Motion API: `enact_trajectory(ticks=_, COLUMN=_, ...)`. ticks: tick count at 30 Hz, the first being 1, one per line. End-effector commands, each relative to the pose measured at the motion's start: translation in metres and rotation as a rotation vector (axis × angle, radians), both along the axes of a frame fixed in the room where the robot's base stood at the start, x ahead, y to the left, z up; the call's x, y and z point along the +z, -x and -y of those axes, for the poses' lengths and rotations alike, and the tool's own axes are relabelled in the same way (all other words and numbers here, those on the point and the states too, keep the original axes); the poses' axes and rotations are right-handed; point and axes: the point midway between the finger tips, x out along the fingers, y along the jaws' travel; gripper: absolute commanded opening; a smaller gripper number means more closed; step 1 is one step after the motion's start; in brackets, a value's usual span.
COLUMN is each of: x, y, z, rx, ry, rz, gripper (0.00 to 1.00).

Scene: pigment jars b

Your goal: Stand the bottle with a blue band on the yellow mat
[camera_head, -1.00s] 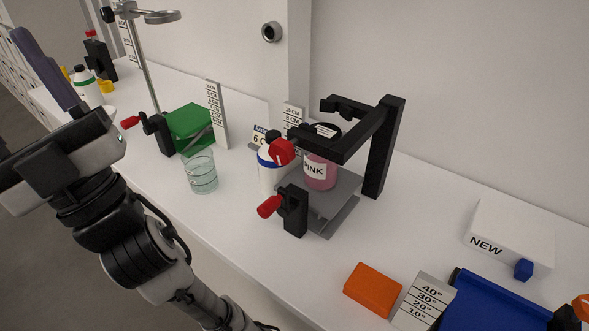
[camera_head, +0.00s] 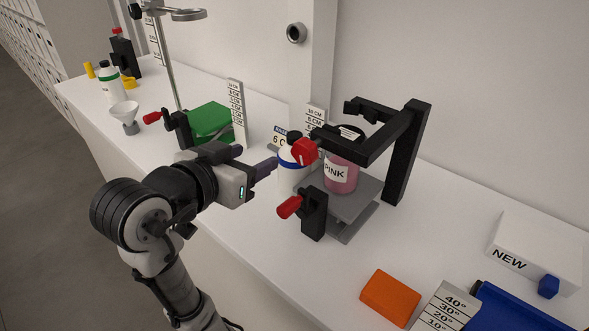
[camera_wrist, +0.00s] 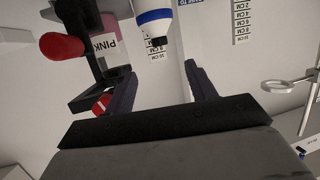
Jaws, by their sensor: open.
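The white bottle with a blue band (camera_head: 289,180) stands upright on the bench, left of the black frame. Its black cap shows, and part of it is hidden behind a red knob and my gripper. My gripper (camera_head: 257,158) is open, just left of the bottle, with its fingers pointing toward it. In the wrist view, the blue-banded bottle (camera_wrist: 152,22) appears upside down, ahead of and between the spread fingers of my gripper (camera_wrist: 158,76). Nothing is held between them. I see no yellow mat in either view.
The black frame (camera_head: 403,150) holds a pink jar (camera_head: 341,175) on a grey plate, close right of the bottle. A red-handled clamp (camera_head: 314,213) stands in front. A green block (camera_head: 211,122) and ring stand (camera_head: 168,65) are behind my gripper. An orange block (camera_head: 390,298) lies front right.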

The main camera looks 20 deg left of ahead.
Motion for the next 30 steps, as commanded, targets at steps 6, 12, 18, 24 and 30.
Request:
enact_trajectory(ticks=6, x=-0.011, y=-0.037, z=0.007, rx=-0.007, ry=0.003, rz=-0.006, gripper=0.56)
enact_trajectory(ticks=12, x=-0.021, y=-0.068, z=0.011, rx=-0.003, ry=0.004, rz=-0.003, gripper=0.56)
enact_trajectory(ticks=18, x=-0.024, y=-0.081, z=0.013, rx=-0.002, ry=0.0, rz=-0.001, gripper=0.56)
enact_trajectory(ticks=24, x=-0.027, y=-0.109, z=0.019, rx=-0.003, ry=0.001, rz=-0.004, gripper=0.56)
enact_trajectory(ticks=30, x=-0.035, y=-0.127, z=0.021, rx=0.0, ry=0.001, rz=-0.001, gripper=0.56)
